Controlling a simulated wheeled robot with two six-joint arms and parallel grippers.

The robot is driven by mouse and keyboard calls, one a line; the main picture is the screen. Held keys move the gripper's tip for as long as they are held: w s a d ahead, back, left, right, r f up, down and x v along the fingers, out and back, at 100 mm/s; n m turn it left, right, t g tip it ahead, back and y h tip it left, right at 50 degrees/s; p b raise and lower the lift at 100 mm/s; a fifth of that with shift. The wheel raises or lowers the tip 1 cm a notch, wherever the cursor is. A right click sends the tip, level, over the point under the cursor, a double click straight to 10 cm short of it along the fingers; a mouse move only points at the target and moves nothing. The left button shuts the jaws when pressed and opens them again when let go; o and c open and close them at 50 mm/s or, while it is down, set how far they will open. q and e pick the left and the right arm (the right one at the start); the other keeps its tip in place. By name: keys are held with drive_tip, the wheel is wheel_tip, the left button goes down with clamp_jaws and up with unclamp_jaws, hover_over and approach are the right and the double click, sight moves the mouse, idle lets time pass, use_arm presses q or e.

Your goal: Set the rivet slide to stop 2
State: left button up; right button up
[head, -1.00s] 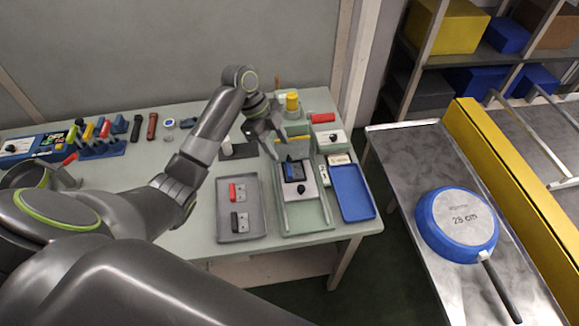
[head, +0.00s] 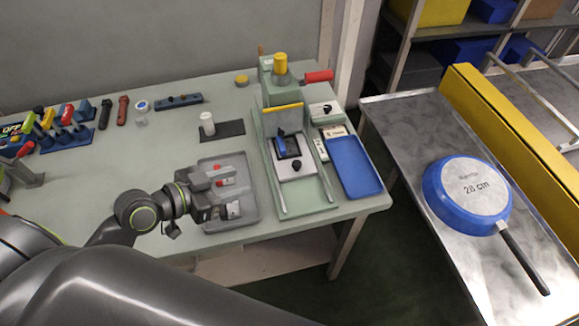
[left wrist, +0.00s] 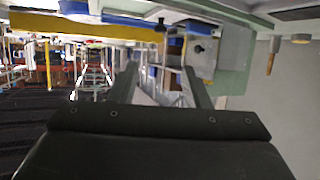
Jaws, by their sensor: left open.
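The rivet slide (head: 297,166) is a pale plate with a black knob (head: 296,165) and a blue-and-black holder (head: 286,147) on it. It sits between the rails of the green press (head: 320,192), just in front of the yellow bar (head: 283,107). No stop marks are readable. My left gripper (head: 228,192) is over the grey tray, left of the slide and apart from it. It is open, and no held thing shows between its fingers. In the left wrist view its two fingers (left wrist: 162,88) stand apart. My right gripper is not in view.
The grey tray (head: 250,206) holds red and dark parts, partly hidden by my gripper. A blue tray (head: 353,167) lies right of the press. The press has a red handle (head: 319,76) at the back.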

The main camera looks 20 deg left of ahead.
sight(295, 164)
use_arm(q)
drive_tip(key=p+x, duration=0.2)
drive_tip(key=x, duration=1.5)
drive_tip(key=shift+w+d+f, duration=0.1)
drive_tip(key=shift+d, duration=0.05)
clamp_jaws()
